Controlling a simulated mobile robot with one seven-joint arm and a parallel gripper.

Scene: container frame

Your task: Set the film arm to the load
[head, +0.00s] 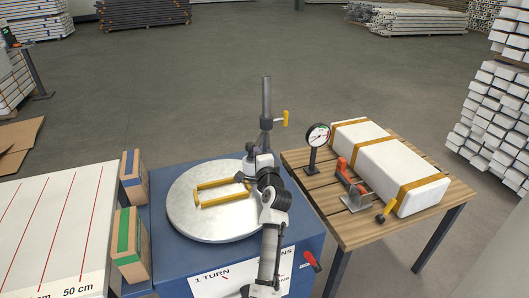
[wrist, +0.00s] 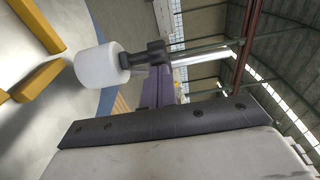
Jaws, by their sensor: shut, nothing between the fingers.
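A grey upright post (head: 266,95) stands behind the round white turntable (head: 190,222), with a dark collar (head: 266,123) and a yellow handle (head: 285,118) on it. In the wrist view, a white roller (wrist: 101,69) sits on a dark clamp (wrist: 150,55) along a shiny rod (wrist: 200,57). I cannot tell for sure which part is the film arm. Yellow bars (head: 225,200) lie on the turntable and also show at left in the wrist view (wrist: 38,82). My gripper (head: 241,177) is over the turntable's right side, shut and empty; its fingertips are hardly visible.
The blue base (head: 168,262) carries a printed sheet and a red handle (head: 312,261). A slatted table (head: 375,228) on the right holds a gauge (head: 318,135), a red-handled tool (head: 343,170) and a strapped white box (head: 372,155). Cartons (head: 131,232) and a ruled board (head: 60,225) stand left.

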